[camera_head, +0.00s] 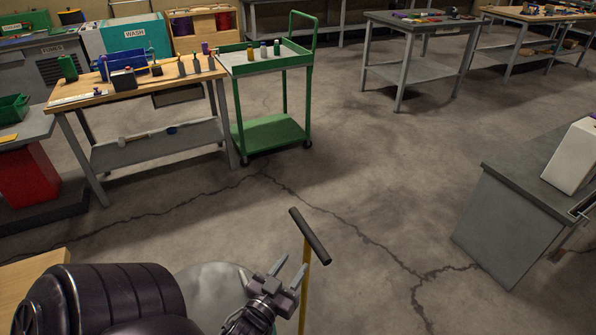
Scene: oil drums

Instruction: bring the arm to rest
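My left gripper (294,262) is at the bottom centre of the head view. Its two pale fingers stand apart with nothing between them, so it is open and empty. A yellow post (304,285) with a dark crossbar handle (310,236) rises just to the right of the fingers. I cannot tell whether the gripper touches the post. A pale grey rounded surface (205,285) lies behind and to the left of the gripper, partly hidden. My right gripper is not in view.
A wooden-topped workbench (125,92) with tools and a green cart (270,133) with small bottles stand at the back left. A grey metal table (415,75) is farther back. A grey cabinet (505,225) stands at the right. The cracked concrete floor (370,170) between is clear.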

